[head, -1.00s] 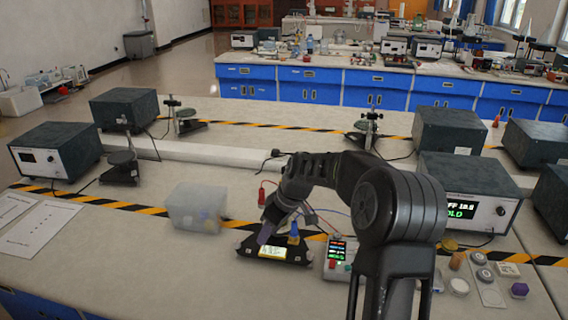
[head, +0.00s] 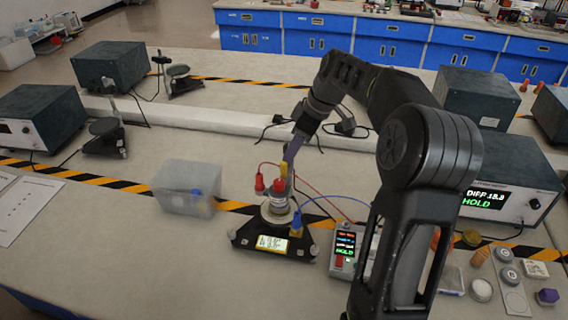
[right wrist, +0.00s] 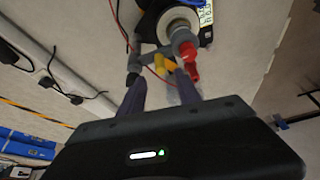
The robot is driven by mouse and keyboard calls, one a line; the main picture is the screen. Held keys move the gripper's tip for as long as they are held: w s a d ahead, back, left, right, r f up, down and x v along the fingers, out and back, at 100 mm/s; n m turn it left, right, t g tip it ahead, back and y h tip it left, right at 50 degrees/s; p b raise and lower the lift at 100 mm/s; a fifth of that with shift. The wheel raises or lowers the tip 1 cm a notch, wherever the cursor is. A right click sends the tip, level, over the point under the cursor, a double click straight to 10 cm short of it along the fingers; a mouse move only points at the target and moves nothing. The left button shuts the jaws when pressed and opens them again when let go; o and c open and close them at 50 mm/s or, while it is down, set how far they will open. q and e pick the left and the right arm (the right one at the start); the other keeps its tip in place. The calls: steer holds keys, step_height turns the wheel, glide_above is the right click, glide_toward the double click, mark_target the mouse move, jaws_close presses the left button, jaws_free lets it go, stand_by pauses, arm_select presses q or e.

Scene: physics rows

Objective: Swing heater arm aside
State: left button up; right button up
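The heater unit (head: 303,250) is a black base with a lit yellow screen, standing on the near bench. A pale round stage (head: 278,216) sits on it, with a red-topped piece (head: 279,186) above. A yellow part (head: 284,168) stands beside the red piece; I cannot tell for sure whether it is the heater arm's handle. My right gripper (head: 306,150) hangs just behind and above these parts. In the right wrist view, its two purple fingers (right wrist: 160,82) are apart, with the yellow part (right wrist: 165,64) near their tips and the red piece (right wrist: 187,60) to the right. My left gripper is out of view.
A translucent box (head: 186,188) stands left of the unit. A small meter (head: 344,245) stands right of it, with red and blue leads between. A large instrument reading HOLD (head: 495,195) is at the right. Bench space in front of the unit is clear.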

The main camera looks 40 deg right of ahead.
mark_target(285, 163)
steer(key=p+x, duration=0.1)
steer(key=x, duration=0.6)
steer(key=shift+a+f, duration=0.1)
steer(key=shift+f, duration=0.1)
steer(key=shift+c, duration=0.3)
jaws_close()
stand_by(0.9)
